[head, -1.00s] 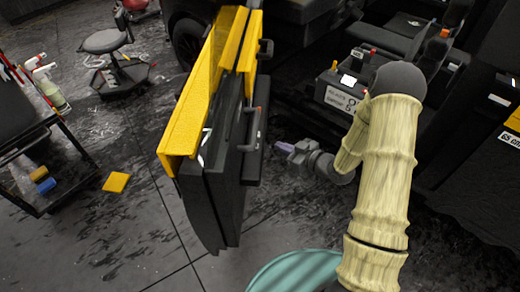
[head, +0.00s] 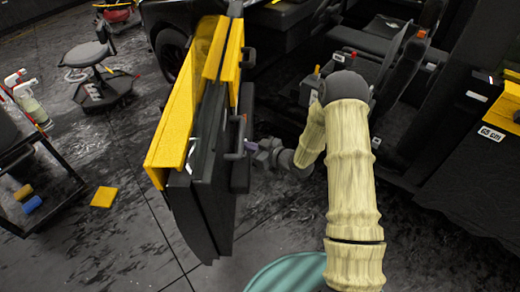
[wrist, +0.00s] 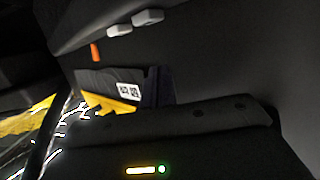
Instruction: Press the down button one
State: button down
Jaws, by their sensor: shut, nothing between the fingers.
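The car door (head: 208,160) stands open, dark with a yellow-edged top, its inner side facing right. My gripper (head: 251,146) is shut and empty, with its purple-grey tips close to the door's inner panel beside a dark handle (head: 237,138). I cannot tell whether the tips touch. In the wrist view two small light grey switch-like pieces (wrist: 119,30) and (wrist: 148,17) sit on a dark panel at the top. A dark ledge (wrist: 185,117) with small round spots runs below. No button is clearly marked as down button one.
The open car interior with dark seats (head: 405,70) lies to the right. A stool (head: 92,58) and a cart (head: 45,185) stand at the left. A yellow pad (head: 103,197) lies on the floor. A green round surface (head: 285,275) is at the bottom.

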aim_at(248, 159)
jog(key=shift+w+a+f, duration=0.1)
jog(key=shift+a+f, duration=0.05)
jog(key=shift+f, duration=0.55)
jog(key=shift+w+a+f, duration=0.15)
jog(key=shift+a+f, duration=0.05)
jog(key=shift+f, duration=0.5)
jog(key=shift+w+a+f, duration=0.1)
jog(key=shift+a+f, duration=0.05)
jog(key=shift+f, duration=0.55)
